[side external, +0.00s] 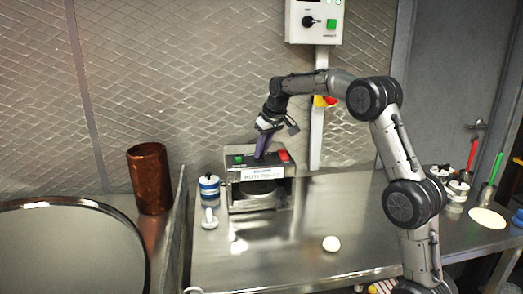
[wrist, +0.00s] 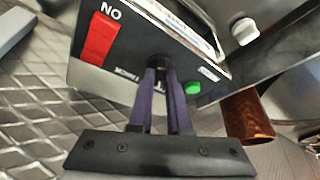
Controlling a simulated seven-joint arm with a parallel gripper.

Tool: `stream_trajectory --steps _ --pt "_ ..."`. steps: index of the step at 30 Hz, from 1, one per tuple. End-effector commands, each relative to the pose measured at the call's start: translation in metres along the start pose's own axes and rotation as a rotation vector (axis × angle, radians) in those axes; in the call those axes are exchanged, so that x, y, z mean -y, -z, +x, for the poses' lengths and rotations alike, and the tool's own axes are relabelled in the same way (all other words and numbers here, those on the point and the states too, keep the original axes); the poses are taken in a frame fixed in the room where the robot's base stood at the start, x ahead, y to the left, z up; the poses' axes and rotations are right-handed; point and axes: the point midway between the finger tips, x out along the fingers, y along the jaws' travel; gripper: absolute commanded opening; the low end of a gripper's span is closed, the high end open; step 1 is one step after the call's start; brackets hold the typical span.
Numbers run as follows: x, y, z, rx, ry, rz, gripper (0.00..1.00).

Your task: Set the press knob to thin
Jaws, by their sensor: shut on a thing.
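The press (side external: 262,205) is a steel box with a black top panel on the steel counter, against the tiled wall. On its panel are a red switch (side external: 284,156) and a green button (side external: 238,160); the wrist view shows the same red switch (wrist: 99,37) and green button (wrist: 192,88). The black press knob (wrist: 158,61) sits between them, mostly covered by my fingers. My gripper (side external: 261,153) points down at the panel; in the wrist view its purple fingers (wrist: 160,75) are shut on the knob. The knob's pointer is hidden and its setting cannot be read.
A white dough ball (side external: 331,243) lies on the counter. A blue-and-white jar (side external: 209,188) stands left of the press, with a copper cup (side external: 150,178) further left. A control box (side external: 314,22) hangs on the wall above. The counter right of the press is mostly clear.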

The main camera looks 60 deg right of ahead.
Motion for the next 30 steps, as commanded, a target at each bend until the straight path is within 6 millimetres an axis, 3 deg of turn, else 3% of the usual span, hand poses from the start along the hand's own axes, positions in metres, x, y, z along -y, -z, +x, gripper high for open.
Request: stream_trajectory --steps 3,4,8,20,23,30 --pt "0.0 0.001 -0.002 -0.003 -0.001 -0.002 0.0" --pt "0.0 0.001 -0.002 -0.003 -0.001 -0.002 0.21" --pt "0.0 0.001 -0.001 -0.002 -0.001 -0.002 0.45" --pt "0.0 0.001 -0.006 -0.003 -0.001 0.0 0.46" --pt "0.0 0.001 -0.019 -0.004 -0.002 0.0 0.46" --pt "0.0 0.001 -0.07 -0.006 -0.002 0.0 0.46"
